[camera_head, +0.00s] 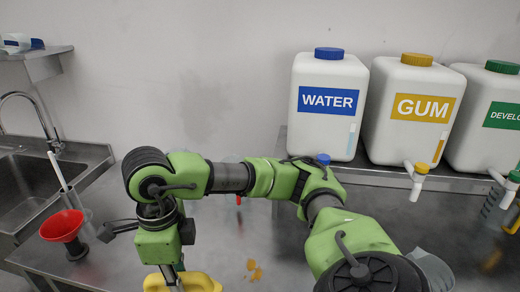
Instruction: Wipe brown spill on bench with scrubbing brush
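The brown spill (254,270) shows as small orange-brown spots on the grey metal bench (225,235), near the bottom middle. One green and black arm of mine comes in from the bottom right and bends across to the left. Its wrist end points down at the lower left. Its fingers are not clear there, and I cannot tell whether that gripper is open or shut. A yellow object (205,284) is right below this wrist, cut by the frame edge; I cannot tell whether it is held. I cannot clearly identify the scrubbing brush. My other gripper is not in view.
A red funnel (62,226) and a holder with a white rod (58,170) stand left, beside the sink (28,185). WATER (328,120), GUM (412,130) and green-labelled (490,130) containers stand on a raised shelf at the back right. A clear grey vessel (432,266) is bottom right.

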